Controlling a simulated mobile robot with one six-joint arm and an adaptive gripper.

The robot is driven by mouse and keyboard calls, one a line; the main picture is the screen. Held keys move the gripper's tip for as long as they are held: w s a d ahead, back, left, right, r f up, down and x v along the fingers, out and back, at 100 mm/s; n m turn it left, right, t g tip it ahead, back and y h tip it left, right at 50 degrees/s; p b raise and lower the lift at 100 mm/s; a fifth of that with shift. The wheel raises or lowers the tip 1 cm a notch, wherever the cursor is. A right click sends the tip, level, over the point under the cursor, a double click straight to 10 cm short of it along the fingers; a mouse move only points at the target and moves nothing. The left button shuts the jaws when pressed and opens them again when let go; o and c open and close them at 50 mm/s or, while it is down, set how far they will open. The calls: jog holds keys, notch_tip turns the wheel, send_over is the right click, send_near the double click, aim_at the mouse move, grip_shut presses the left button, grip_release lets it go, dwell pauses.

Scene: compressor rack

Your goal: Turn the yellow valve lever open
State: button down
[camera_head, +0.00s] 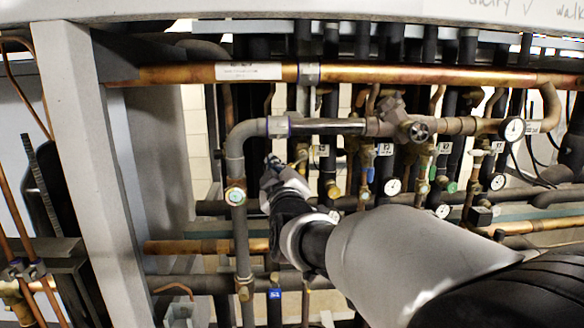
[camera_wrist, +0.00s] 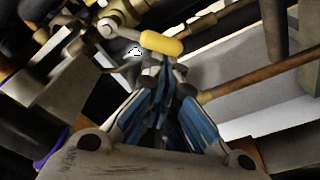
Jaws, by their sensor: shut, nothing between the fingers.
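The yellow valve lever (camera_wrist: 162,43) shows in the wrist view as a short rounded yellow grip on a grey metal arm. The arm runs left toward a brass valve body (camera_wrist: 122,14). My gripper (camera_wrist: 164,66) is shut and empty, with its fingertips at the near edge of the yellow grip; I cannot tell whether they touch it. In the head view my gripper (camera_head: 271,170) reaches in among the pipes, just right of the grey vertical pipe (camera_head: 237,220). I cannot make out the yellow lever there.
A copper pipe (camera_head: 420,75) crosses above my arm, with a grey pipe (camera_head: 340,126) below it. A white post (camera_head: 88,150) stands at left. Gauges (camera_head: 393,186) and several valves crowd the right. A copper pipe (camera_wrist: 265,72) passes right of the fingers.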

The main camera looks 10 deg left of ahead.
jog(key=shift+w+d+f+n+g+b, duration=0.15)
jog(key=shift+d+f+n+b, duration=0.5)
jog(key=shift+n, duration=0.95)
jog(key=shift+w+d+f+n+g+b, duration=0.1)
jog(key=shift+d+f+n+g+b, duration=0.25)
jog(key=shift+f+n+b, duration=0.85)
jog(key=shift+w+d+f+n+g+b, duration=0.15)
jog(key=shift+d+n+b, duration=0.4)
jog(key=shift+n, duration=1.45)
